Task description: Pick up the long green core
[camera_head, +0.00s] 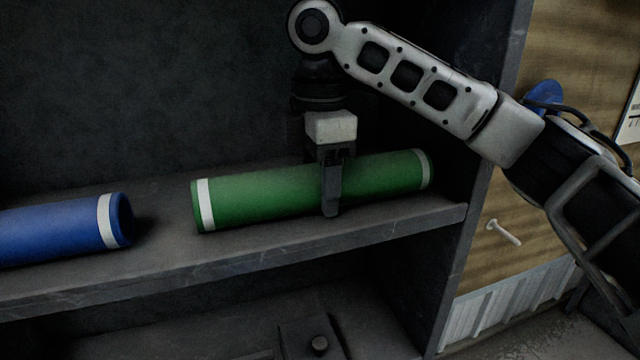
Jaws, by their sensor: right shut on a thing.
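The long green core (260,197) lies on its side on the dark shelf (400,220), with a white band near each end. My right gripper (331,195) reaches down over it from above, right of its middle. One finger shows against the front of the core; the other is hidden behind it. The gripper is shut on the core, which appears to be at shelf level; I cannot tell whether it touches the shelf. My left gripper is not in view.
A blue core (62,230) with a white band lies on the same shelf to the left, with a gap before the green one. The shelf's side panel (480,190) stands close to the green core's right end. A lower compartment is below.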

